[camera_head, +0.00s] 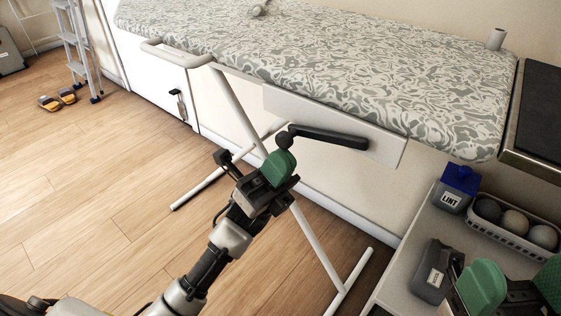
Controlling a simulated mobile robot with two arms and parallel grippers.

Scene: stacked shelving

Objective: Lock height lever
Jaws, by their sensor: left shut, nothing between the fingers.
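The ironing board (330,65) has a patterned grey cover and white crossed legs. Its height lever (332,138) is a dark handle with a round knob at its left end, set on a white plate (385,146) under the board's near edge. The lever lies nearly level, tilted slightly down to the right. My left gripper (279,165) has green finger pads and is shut and empty, just below the knob. I cannot tell whether it touches the knob. My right gripper (517,291) is at the lower right, its green fingers apart, partly cut off by the frame.
A stepladder (80,45) and yellow slippers (57,99) stand at the back left. The wooden floor at left is clear.

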